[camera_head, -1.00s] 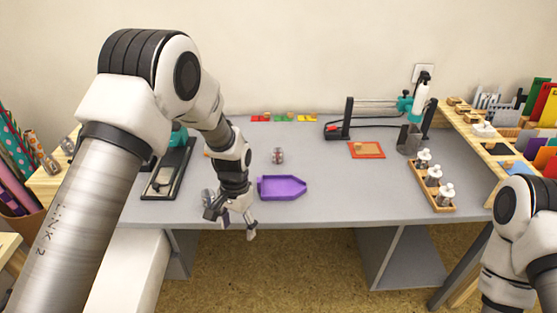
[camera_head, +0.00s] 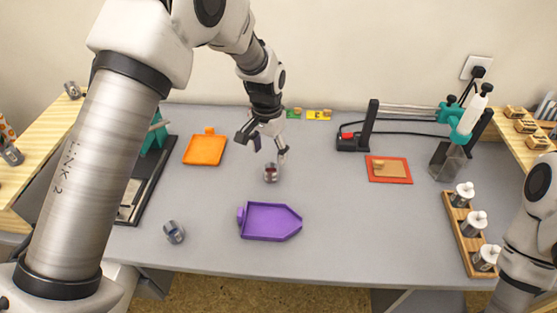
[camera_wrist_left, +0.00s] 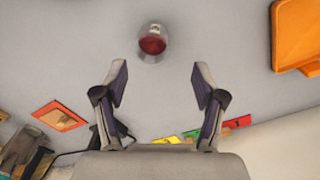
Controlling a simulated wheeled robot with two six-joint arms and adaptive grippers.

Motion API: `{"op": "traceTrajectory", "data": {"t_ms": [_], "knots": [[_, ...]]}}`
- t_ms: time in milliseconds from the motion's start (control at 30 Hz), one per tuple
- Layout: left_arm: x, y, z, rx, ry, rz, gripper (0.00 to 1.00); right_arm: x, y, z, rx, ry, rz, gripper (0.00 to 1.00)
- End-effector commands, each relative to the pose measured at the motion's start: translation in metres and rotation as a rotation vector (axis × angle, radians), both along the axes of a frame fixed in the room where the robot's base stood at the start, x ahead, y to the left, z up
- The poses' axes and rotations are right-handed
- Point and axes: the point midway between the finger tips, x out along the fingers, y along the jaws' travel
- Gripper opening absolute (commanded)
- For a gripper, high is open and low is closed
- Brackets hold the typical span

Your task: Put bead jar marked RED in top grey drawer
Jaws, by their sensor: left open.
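A small clear jar with red contents (camera_head: 271,174) stands on the grey table behind the purple tray. It also shows in the left wrist view (camera_wrist_left: 152,42), ahead of the fingers; its label cannot be read. My left gripper (camera_head: 262,150) is open and empty, just above and behind this jar in the head view. Its two spread fingers also show in the left wrist view (camera_wrist_left: 160,85), with the jar beyond their tips. A second small jar (camera_head: 174,232) is near the table's front edge. I cannot make out a grey drawer. My right gripper is out of view.
A purple tray (camera_head: 243,234) lies in front of the red jar. An orange tray (camera_head: 204,150) is left of my gripper. A wooden rack of white-topped bottles (camera_head: 462,226) and a clamp stand (camera_head: 372,125) are on the right.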

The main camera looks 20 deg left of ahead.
Motion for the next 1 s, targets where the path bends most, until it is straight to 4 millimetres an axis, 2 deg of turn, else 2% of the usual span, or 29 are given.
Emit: {"op": "traceTrajectory", "data": {"t_ms": [400,633,667,800,833,933,967,1000], "knots": [[-0.003,-0.008,-0.064,0.001,0.003,0.0,0.7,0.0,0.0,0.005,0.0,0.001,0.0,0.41],[-0.002,-0.008,-0.067,0.0,0.001,0.0,0.7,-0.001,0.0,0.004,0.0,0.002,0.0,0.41],[-0.002,-0.008,-0.067,0.0,0.001,0.0,0.63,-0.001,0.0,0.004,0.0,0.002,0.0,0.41],[-0.003,-0.008,-0.067,0.0,0.001,0.0,0.13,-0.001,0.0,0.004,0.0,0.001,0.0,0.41],[-0.003,-0.008,-0.067,0.0,0.001,0.0,0.06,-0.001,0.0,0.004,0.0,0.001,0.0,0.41],[-0.003,-0.008,-0.067,0.0,0.001,0.0,0.05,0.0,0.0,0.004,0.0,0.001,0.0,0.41],[-0.003,-0.008,-0.067,0.001,0.002,0.0,0.0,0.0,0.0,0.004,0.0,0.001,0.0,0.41],[-0.003,-0.008,-0.067,0.001,0.002,0.0,0.0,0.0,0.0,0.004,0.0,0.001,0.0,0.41]]}}
